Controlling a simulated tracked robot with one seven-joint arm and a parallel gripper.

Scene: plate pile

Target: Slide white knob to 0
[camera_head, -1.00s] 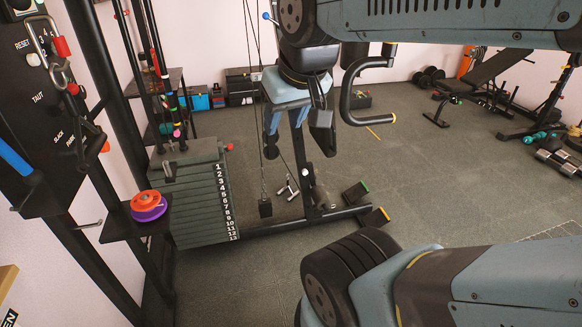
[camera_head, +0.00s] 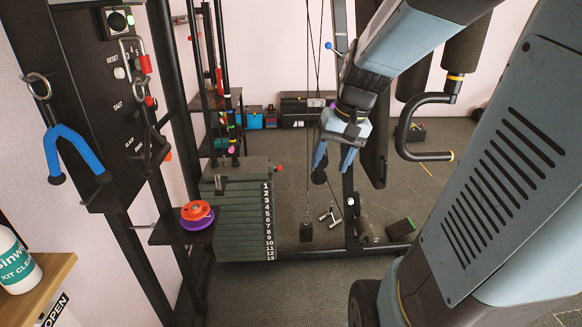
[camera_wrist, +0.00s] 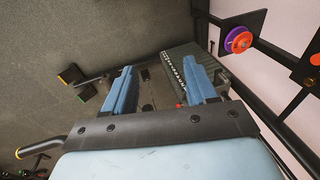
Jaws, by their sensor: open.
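A small white knob (camera_head: 119,73) shows on the front of the black upright panel (camera_head: 82,85) at the upper left of the head view, just under the word RESET. Part of the panel's printed scale is hidden by a hanging carabiner, and I cannot read the knob's setting. My gripper (camera_head: 334,160) is open and empty, pointing down in front of the cable frame, well to the right of the panel. In the wrist view its two blue fingers (camera_wrist: 158,66) are apart with nothing between them. The white knob does not show clearly there.
A carabiner (camera_head: 143,64) and a blue-handled grip (camera_head: 70,150) hang at the panel. A weight stack (camera_head: 235,220) and a small shelf with orange and purple discs (camera_head: 197,214) stand below. A wooden ledge (camera_head: 45,275) holds a white bottle (camera_head: 15,265).

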